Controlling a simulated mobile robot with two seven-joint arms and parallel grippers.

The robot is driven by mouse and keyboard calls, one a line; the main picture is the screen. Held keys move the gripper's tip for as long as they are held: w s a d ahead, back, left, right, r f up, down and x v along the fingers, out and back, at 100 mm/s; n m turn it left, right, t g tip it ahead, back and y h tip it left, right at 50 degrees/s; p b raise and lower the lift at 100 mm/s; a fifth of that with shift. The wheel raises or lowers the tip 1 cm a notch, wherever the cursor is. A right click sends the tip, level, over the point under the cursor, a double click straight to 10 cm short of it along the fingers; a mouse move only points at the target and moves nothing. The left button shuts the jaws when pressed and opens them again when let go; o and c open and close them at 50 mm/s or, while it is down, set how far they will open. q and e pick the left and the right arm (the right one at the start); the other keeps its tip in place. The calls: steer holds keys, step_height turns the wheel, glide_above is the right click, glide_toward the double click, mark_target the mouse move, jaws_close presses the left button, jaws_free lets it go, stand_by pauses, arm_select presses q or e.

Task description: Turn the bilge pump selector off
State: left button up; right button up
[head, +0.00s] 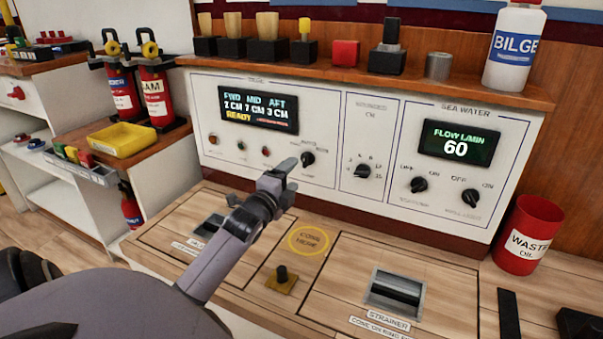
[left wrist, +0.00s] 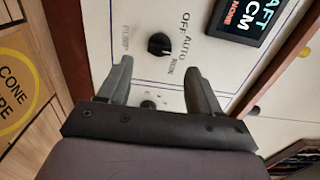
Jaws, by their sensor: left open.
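The bilge pump selector (head: 307,158) is a round black knob on the white panel, below and right of the lit tank display. In the left wrist view the selector (left wrist: 160,45) appears turned sideways, with OFF, AUTO and RUN printed around it and PUMP on the other side. I cannot read its pointer surely. My left gripper (head: 283,175) is just left of and below the selector in the head view. In the left wrist view my left gripper (left wrist: 157,72) is open, its fingers apart and empty, with the knob beyond the gap. My right gripper is not in view.
Other knobs (head: 362,171) sit to the right on the panel, with sea water knobs (head: 418,184) farther right. A display (head: 258,108) reads READY. A yellow cone circle (head: 310,240) and strainer recess (head: 395,291) are on the bench. A red waste bin (head: 527,235) stands right.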

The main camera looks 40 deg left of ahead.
mark_target(304, 163)
arm_select(q)
steer(key=b+x, duration=0.2)
steer(key=x, duration=0.3)
steer(key=shift+f, duration=0.1)
steer(key=shift+b+x, duration=0.3)
steer(key=shift+x, duration=0.55)
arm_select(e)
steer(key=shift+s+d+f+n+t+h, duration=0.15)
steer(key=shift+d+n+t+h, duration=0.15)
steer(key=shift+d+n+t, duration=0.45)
arm_select(q)
steer(key=shift+d, duration=0.1)
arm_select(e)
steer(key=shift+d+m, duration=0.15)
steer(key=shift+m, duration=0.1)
arm_select(q)
steer(key=c, duration=1)
